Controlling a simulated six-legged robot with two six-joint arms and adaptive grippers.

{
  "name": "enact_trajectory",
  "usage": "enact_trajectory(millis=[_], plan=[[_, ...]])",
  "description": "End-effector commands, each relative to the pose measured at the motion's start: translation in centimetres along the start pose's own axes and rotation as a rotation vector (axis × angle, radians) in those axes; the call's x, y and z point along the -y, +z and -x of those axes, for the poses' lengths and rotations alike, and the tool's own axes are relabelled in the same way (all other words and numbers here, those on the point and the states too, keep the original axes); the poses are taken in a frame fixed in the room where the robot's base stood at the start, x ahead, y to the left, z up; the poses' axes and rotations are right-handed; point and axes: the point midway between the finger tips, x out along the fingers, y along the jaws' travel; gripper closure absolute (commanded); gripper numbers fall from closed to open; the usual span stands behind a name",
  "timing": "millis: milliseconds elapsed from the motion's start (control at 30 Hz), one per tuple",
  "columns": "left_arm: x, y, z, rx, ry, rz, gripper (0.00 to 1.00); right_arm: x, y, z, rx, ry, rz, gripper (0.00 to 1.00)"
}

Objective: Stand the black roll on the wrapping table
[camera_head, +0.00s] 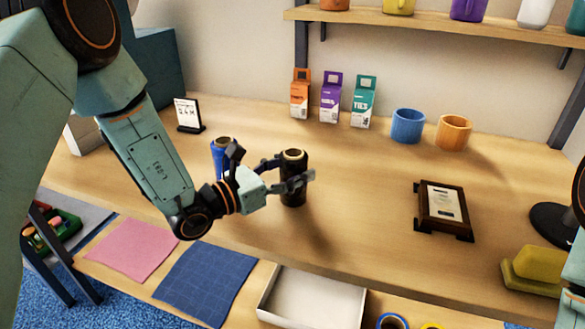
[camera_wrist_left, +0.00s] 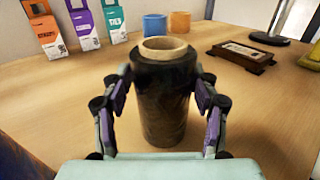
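The black roll (camera_head: 293,190) has a tan core and stands upright at the middle of the wooden wrapping table (camera_head: 365,165). In the left wrist view the black roll (camera_wrist_left: 163,105) is between the fingers, with its open core end up. My left gripper (camera_head: 296,180) reaches in from the left, with one finger on each side of the roll. In the left wrist view the fingertips (camera_wrist_left: 165,85) appear to press on its sides. I cannot tell for sure whether its bottom touches the table. My right gripper is not in view.
A blue roll (camera_head: 219,160) stands close behind my left gripper. Boxes (camera_head: 331,98) and cups (camera_head: 408,126) line the back. A dark framed stand (camera_head: 443,210) is to the right. A white tray (camera_head: 312,297) and cloths (camera_head: 205,280) lie at the front. Bare table surrounds the roll's right side.

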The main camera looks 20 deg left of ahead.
Motion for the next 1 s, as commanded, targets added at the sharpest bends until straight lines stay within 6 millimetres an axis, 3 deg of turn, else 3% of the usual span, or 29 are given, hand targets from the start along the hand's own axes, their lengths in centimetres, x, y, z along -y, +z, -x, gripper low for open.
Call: enact_trajectory(millis=[133,567,1000], plan=[[0.0,0.0,0.0,0.0,0.0,0.0,0.25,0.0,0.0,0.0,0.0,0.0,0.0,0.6],[0.0,0.6,0.0,0.0,0.0,0.0,0.25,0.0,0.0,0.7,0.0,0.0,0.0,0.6],[-0.2,0.6,5.5,0.001,0.005,0.005,0.25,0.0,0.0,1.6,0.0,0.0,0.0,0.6]])
